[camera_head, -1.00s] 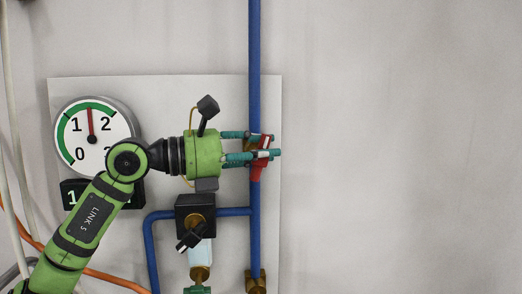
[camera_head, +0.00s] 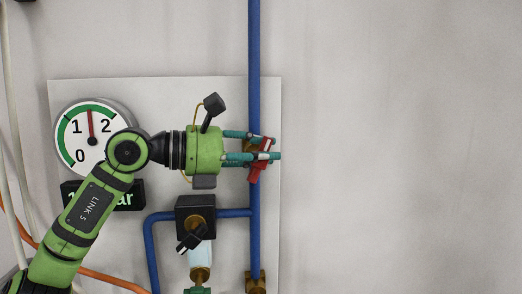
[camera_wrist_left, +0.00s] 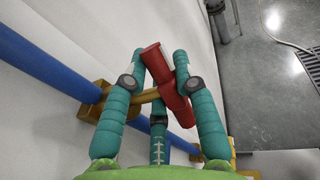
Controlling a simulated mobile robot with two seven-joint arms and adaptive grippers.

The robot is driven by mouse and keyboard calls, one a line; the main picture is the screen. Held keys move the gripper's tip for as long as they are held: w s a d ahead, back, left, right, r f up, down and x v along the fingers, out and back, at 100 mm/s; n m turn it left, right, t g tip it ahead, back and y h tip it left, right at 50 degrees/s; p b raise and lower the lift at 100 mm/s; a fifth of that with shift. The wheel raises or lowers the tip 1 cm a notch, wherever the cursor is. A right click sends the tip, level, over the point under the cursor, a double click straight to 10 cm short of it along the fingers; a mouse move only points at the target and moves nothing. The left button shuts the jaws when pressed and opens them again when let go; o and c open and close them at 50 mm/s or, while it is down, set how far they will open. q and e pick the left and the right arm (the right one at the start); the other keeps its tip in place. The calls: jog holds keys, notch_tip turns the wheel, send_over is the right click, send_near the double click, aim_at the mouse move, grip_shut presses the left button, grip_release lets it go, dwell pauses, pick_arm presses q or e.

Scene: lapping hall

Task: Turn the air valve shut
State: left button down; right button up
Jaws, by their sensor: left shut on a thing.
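The air valve has a red handle (camera_head: 257,173) on the vertical blue pipe (camera_head: 254,60). My left gripper (camera_head: 268,148), with teal fingers, reaches in from the left and is shut on the handle. The handle leans off the pipe's line, its lower end toward the left. In the left wrist view the red handle (camera_wrist_left: 153,62) lies between the fingers of my left gripper (camera_wrist_left: 160,62), on a brass stem (camera_wrist_left: 148,95) from the brass valve body (camera_wrist_left: 95,103). The fingers hide part of the handle in the head view. My right gripper is not in view.
A round gauge (camera_head: 93,108) has its needle upright between 1 and 2. Below it a dark display (camera_head: 130,195) is partly covered by my arm. A black regulator block (camera_head: 195,210) with a knob sits below my gripper. The wall to the right is clear.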

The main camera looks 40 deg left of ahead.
pick_arm(q)
jog(key=shift+w+d+g+y+p, duration=0.1)
jog(key=shift+d+g+y+p, duration=0.05)
jog(key=shift+g+y+p, duration=0.8)
jog(key=g+y+p, duration=0.1)
jog(key=g+p, duration=0.1)
jog(key=m+g+y+p, duration=0.1)
jog(key=g+p, duration=0.2)
jog(key=shift+w+f+y+p, duration=0.1)
jog(key=shift+w+y+p, duration=0.05)
jog(key=shift+y+p, duration=0.15)
jog(key=shift+d+f+g+y+p, duration=0.15)
jog(key=shift+f+g+y+p, duration=0.2)
jog(key=shift+g+y+p, duration=0.45)
jog(key=shift+f+g+y, duration=0.2)
jog(key=shift+g+y, duration=0.35)
jog(key=shift+g, duration=0.5)
jog(key=shift+f+m, duration=0.1)
jog(key=shift+m, duration=0.2)
jog(key=c, duration=1)
grip_release()
